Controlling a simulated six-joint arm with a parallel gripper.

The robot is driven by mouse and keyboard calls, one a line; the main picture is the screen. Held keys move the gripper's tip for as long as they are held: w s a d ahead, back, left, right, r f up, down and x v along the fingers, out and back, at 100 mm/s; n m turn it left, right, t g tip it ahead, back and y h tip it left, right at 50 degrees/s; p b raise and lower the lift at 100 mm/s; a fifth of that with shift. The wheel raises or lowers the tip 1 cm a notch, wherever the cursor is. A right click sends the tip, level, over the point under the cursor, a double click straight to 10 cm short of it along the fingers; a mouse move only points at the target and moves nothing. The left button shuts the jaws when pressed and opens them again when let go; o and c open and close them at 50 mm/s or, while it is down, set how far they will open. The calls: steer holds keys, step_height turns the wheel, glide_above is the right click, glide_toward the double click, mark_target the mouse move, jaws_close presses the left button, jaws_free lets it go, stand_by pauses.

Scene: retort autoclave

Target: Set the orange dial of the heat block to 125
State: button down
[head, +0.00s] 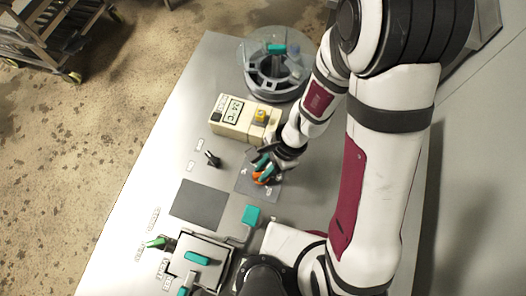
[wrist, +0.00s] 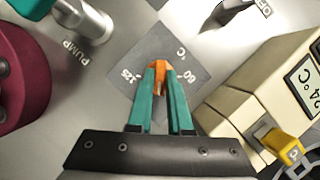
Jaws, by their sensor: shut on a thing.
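The orange dial (wrist: 158,66) sits on a dark grey square plate (wrist: 185,62) marked "125" on the left and "60 °C" on the right in the wrist view. My gripper (wrist: 158,84) is shut on the dial, a green finger on each side. The fingers hide much of the dial, so its exact pointing is hard to tell. In the head view the orange dial (head: 261,181) shows partly beneath my gripper (head: 263,168). A cream box (head: 231,126) with a °C display and a yellow knob (head: 261,116) stands beside the plate; its reading ends in 4.
A round vessel (head: 275,90) with a clear lid stands behind the cream box. A black switch (head: 212,159), a dark flat pad (head: 198,205) and a teal-handled unit (head: 197,258) lie to the left and front. A "PUMP" lever (wrist: 90,22) is near the plate.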

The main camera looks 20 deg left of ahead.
steer(key=m+t, duration=0.1)
steer(key=m, duration=0.2)
steer(key=shift+s+y, duration=0.1)
steer(key=shift+y, duration=0.3)
steer(key=shift+m, duration=0.7)
steer(key=c, duration=0.8)
jaws_free()
steer(key=shift+c, duration=0.2)
steer(key=shift+r, duration=0.15)
steer(key=shift+w+d+r, duration=0.15)
steer(key=shift+w+r, duration=0.05)
steer(key=shift+r, duration=0.1)
steer(key=w+d, duration=0.1)
steer(key=d, duration=0.3)
steer(key=w+d, duration=0.1)
steer(key=d, duration=0.2)
steer(key=w+d, duration=0.1)
steer(key=d, duration=0.3)
steer(key=shift+w+d+r, duration=0.1)
steer(key=shift+w+d, duration=0.15)
steer(key=shift+d, duration=0.1)
